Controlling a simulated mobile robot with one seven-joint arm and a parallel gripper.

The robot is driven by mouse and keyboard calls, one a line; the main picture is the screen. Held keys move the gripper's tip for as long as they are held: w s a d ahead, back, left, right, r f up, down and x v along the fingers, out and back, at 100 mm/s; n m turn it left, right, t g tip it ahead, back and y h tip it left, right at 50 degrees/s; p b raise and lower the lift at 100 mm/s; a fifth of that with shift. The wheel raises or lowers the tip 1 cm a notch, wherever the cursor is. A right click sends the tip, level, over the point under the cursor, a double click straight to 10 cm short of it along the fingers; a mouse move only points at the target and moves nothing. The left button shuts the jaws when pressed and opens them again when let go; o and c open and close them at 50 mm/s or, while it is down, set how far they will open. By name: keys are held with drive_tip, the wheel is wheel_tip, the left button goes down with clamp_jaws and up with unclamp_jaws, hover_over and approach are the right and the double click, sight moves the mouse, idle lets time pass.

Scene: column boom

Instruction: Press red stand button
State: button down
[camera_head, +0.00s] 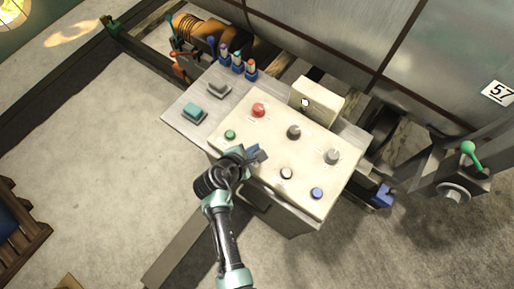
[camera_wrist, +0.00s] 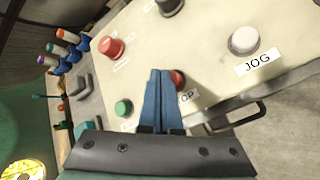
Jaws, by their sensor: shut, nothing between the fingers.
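The cream control panel (camera_head: 262,138) tops a stand and carries several buttons and knobs. A large red mushroom button (camera_head: 258,110) is at its upper left; in the wrist view this button (camera_wrist: 110,47) is left of my fingers. A smaller red button (camera_wrist: 178,79) shows just right of my fingertips, with a partly covered label ending in "OP". My gripper hides that smaller button in the head view. My gripper (camera_head: 257,154) is shut and empty over the panel's near-left part, its blue fingers (camera_wrist: 160,73) together. Contact with the panel cannot be told.
A green button (camera_head: 230,134) is left of my gripper. A pale button (camera_wrist: 244,40) labelled "JOG", a blue button (camera_head: 317,193) and grey knobs (camera_head: 293,131) are to the right. A raised cream box (camera_head: 317,98) stands behind. A handle (camera_wrist: 240,118) is on the near face.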

drive_tip(key=shift+r, duration=0.3)
wheel_tip(320, 180, up, 5)
drive_tip(key=p, duration=0.5)
drive_tip(key=shift+r, duration=0.1)
idle(0.8)
